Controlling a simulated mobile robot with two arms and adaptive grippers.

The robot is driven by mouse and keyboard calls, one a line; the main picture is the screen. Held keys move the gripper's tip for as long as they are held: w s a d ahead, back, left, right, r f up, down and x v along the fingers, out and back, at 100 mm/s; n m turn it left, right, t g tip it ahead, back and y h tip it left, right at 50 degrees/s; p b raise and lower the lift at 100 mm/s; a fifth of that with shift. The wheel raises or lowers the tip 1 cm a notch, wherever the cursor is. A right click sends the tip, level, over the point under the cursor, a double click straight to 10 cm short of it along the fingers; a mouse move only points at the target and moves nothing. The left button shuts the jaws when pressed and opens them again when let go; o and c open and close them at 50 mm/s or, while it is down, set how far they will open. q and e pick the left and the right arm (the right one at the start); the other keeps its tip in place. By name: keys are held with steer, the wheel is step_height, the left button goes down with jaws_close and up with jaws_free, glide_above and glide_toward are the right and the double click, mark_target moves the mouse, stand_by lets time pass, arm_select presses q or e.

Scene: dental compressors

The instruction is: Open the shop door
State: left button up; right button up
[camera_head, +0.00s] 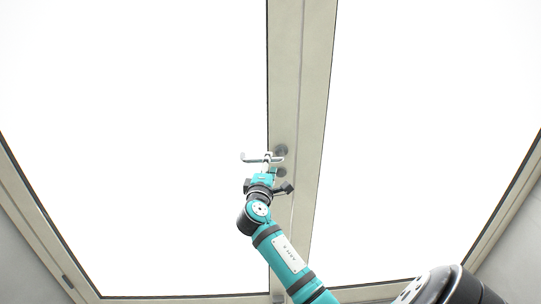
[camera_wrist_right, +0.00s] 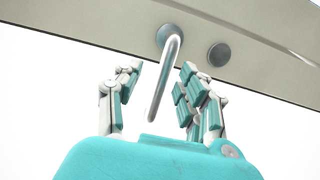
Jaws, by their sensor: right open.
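The shop door has large bright glass panes and a pale beige frame (camera_head: 301,80) that runs up the middle. A silver lever handle (camera_head: 250,158) sticks out from a round plate on this frame and points left. My right gripper (camera_head: 268,164) is at the handle. In the right wrist view, the handle (camera_wrist_right: 172,65) runs between the two open fingers of my right gripper (camera_wrist_right: 155,92), with a visible gap on each side. The door looks closed. My left gripper is not in view.
A round lock cylinder (camera_wrist_right: 219,54) sits on the frame beside the handle. Grey walls (camera_head: 18,255) flank the door at the lower left and lower right. The glass side of the handle is clear.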

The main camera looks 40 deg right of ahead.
steer(key=x, duration=0.4)
steer(key=shift+w+d+f, duration=0.1)
steer(key=shift+d+f, duration=0.1)
steer(key=shift+f, duration=0.1)
steer(key=shift+w+d+f, duration=0.15)
steer(key=shift+w+d, duration=0.05)
steer(key=shift+a, duration=0.1)
steer(key=shift+s, duration=0.2)
steer(key=shift+r, duration=0.25)
steer(key=shift+c, duration=0.6)
steer(key=shift+w+f, duration=0.2)
steer(key=c, duration=0.7)
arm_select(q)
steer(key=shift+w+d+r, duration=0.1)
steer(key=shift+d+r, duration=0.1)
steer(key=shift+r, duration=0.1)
arm_select(e)
steer(key=shift+s, duration=0.1)
jaws_close()
steer(key=shift+r, duration=0.15)
